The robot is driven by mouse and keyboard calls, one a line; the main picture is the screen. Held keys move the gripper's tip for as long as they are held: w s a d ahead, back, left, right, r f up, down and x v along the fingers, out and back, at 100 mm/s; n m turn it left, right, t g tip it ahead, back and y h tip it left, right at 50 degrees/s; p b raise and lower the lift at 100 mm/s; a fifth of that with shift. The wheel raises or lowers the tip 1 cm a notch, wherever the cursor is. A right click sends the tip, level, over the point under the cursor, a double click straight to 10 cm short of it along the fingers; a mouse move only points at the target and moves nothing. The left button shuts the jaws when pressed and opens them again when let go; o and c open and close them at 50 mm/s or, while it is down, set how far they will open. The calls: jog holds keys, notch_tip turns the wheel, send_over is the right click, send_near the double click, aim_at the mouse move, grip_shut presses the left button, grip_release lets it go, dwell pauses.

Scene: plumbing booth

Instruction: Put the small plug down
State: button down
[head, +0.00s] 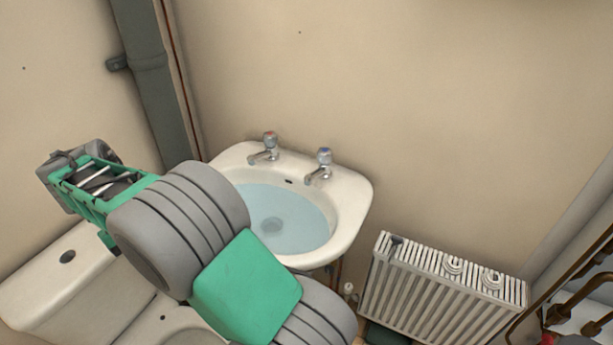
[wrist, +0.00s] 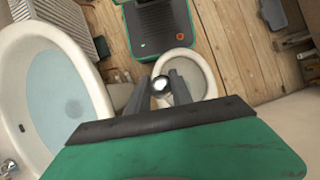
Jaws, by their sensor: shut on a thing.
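My gripper (wrist: 160,88) shows in the wrist view with its two grey fingers shut on the small plug (wrist: 161,84). The plug shows as a small round thing with a bright pale face and a dark edge between the fingertips. In the wrist view it appears in front of the toilet bowl (wrist: 196,66), held in the air. In the head view my arm reaches up to the left, above the toilet, and I cannot make out the fingertips or the plug there.
The white sink (head: 352,215) holds bluish water, with two taps (head: 322,168) behind it. The toilet cistern (head: 50,285) stands at lower left. A radiator (head: 430,305) right of the sink has a small dark object and two pale round pieces on top. Wooden floor (wrist: 225,30) shows beyond the toilet.

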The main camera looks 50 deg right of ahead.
jog(key=s+d+r+n+t+h+p, duration=0.1)
jog(key=s+d+r+n+p, duration=0.2)
jog(key=d, duration=1.2)
jog(key=s+d+r+n+h+p, duration=0.1)
jog(key=s+d+n+h, duration=0.2)
jog(key=d, duration=1.2)
jog(key=s+d+r+n+t+p, duration=0.1)
jog(key=s+d+r+n, duration=0.15)
jog(key=s+d, duration=0.5)
jog(key=s+d+r+n+t+p, duration=0.1)
jog(key=s+d+n, duration=0.3)
jog(key=s+d, duration=0.4)
jog(key=w+d+f, duration=0.2)
jog(key=d+f, duration=0.1)
jog(key=w+d+f+p, duration=0.1)
jog(key=w+d+f, duration=0.1)
jog(key=d+f, duration=0.1)
jog(key=w+d+f, duration=0.3)
jog(key=d, duration=0.1)
jog(key=shift+d+f, duration=0.3)
jog(key=shift+d, duration=0.05)
notch_tip(320, 180, down, 3)
jog(key=shift+d+p, duration=0.1)
jog(key=shift+p, duration=0.35)
jog(key=shift+f, duration=0.1)
jog(key=c, duration=1.1)
grip_release()
jog(key=shift+c, duration=0.2)
